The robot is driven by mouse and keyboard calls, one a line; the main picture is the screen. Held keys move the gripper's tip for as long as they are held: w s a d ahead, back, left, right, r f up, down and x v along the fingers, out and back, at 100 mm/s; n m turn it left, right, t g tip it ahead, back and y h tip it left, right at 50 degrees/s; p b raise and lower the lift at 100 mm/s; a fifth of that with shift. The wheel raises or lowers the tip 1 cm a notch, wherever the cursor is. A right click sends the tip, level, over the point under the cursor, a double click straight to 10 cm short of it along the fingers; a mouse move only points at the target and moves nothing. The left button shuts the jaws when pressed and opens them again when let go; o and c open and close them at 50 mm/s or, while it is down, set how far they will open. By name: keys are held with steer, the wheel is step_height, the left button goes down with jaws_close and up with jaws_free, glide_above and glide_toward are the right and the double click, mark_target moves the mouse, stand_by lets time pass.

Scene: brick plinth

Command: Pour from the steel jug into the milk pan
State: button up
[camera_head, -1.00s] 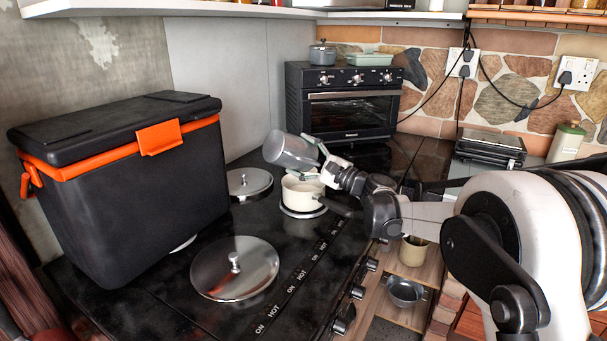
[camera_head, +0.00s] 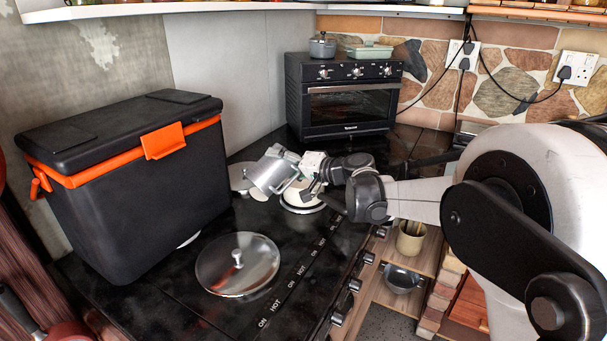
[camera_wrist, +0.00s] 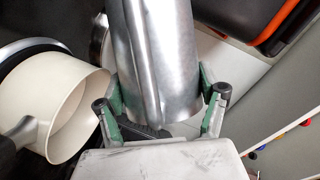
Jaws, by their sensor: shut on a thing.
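The steel jug (camera_head: 268,175) is held tilted above the hob, left of and above the milk pan. My gripper (camera_head: 294,180) is shut on the jug. In the wrist view, the green-padded fingers of my gripper (camera_wrist: 161,97) sit on either side of the jug (camera_wrist: 168,50). The cream milk pan (camera_head: 303,202) stands on the hob, partly hidden behind the jug and gripper. The wrist view shows the pan (camera_wrist: 42,105) left of the jug; the visible part of its inside looks empty. The jug's contents are not visible.
A black cool box (camera_head: 135,205) with orange trim stands left on the hob (camera_head: 225,318). A steel lid (camera_head: 238,268) lies in front, and another lid (camera_head: 240,180) lies behind the jug. A black oven (camera_head: 345,100) stands at the back.

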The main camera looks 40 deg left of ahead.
mark_target(267, 183)
steer(key=shift+s+n+t, duration=0.25)
steer(key=shift+n+t, duration=0.05)
steer(key=shift+n, duration=0.3)
steer(key=shift+s+a+r+n+h, duration=0.1)
steer(key=shift+r+n+h, duration=0.2)
steer(key=shift+n+h, duration=0.15)
steer(key=s+f+n+t+b, duration=0.1)
steer(key=s+a+f+n+t+h+b, duration=0.1)
steer(key=s+f+n, duration=0.1)
steer(key=shift+s+f+n, duration=0.15)
steer(key=shift+s+n, duration=0.05)
steer(key=shift+n, duration=0.05)
steer(key=shift+s+a+f+n+t, duration=0.1)
steer(key=shift+s+f+n+t, duration=0.05)
steer(key=shift+s+n+t, duration=0.15)
steer(key=shift+s+n+t+b, duration=0.45)
steer(key=shift+s+n+t, duration=0.05)
steer(key=shift+s+n, duration=0.1)
steer(key=shift+s+a+f+h, duration=0.15)
steer(key=shift+f+h, duration=0.05)
steer(key=shift+h, duration=0.05)
steer(key=shift+s+n+t, duration=0.15)
steer(key=shift+n+t, duration=0.25)
